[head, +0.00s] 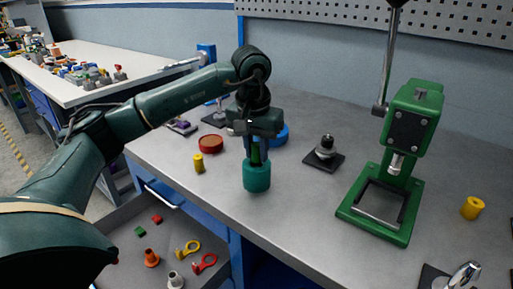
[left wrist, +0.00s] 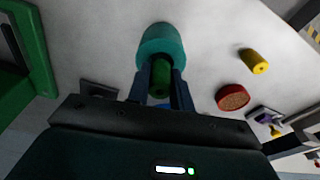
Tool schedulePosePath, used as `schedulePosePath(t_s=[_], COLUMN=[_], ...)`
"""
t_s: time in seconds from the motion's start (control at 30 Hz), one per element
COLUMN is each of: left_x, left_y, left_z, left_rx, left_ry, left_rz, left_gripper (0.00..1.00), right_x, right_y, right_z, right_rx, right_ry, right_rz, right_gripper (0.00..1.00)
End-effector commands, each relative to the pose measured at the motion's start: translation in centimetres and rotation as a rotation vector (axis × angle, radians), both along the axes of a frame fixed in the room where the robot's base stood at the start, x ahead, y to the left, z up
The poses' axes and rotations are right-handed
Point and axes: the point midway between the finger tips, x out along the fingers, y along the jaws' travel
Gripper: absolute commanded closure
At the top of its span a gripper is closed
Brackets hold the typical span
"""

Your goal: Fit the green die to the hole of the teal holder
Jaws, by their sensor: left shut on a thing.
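The teal holder (head: 257,178) is a short cylinder standing on the grey bench, below my left gripper (head: 256,155). The left gripper is shut on the green die (head: 255,155), a dark green cylinder held between the two fingers. In the left wrist view the green die (left wrist: 159,78) sits between the fingertips, in front of the teal holder (left wrist: 161,45). The die's lower end overlaps the holder's top in both views; I cannot tell whether it is inside the hole. The hole is hidden. My right gripper is not in view.
A red round dish (head: 211,144), a yellow cylinder (head: 199,163) and a blue round piece (head: 280,136) stand close by. A green press (head: 386,180) and a black-based fixture (head: 325,154) are to the right. An open drawer (head: 170,240) with several parts lies below the bench's front edge.

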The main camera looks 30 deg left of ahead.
Motion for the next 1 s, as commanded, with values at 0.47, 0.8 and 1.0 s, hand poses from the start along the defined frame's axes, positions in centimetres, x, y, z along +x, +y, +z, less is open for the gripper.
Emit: schedulePosePath(t_s=[0.47,0.8,1.0], left_x=[0.0,0.0,0.0], left_y=[0.0,0.0,0.0], left_z=[-1.2,-1.1,-0.7], left_rx=[0.000,0.001,0.000], left_ry=[0.000,0.003,0.007], left_rz=[0.000,0.000,-0.001], left_gripper=[1.00,1.00,1.00], right_x=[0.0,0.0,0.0], right_y=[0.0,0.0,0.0], right_z=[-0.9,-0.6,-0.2], right_rx=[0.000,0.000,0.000], right_ry=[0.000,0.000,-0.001], right_rz=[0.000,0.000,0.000], right_gripper=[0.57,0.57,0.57])
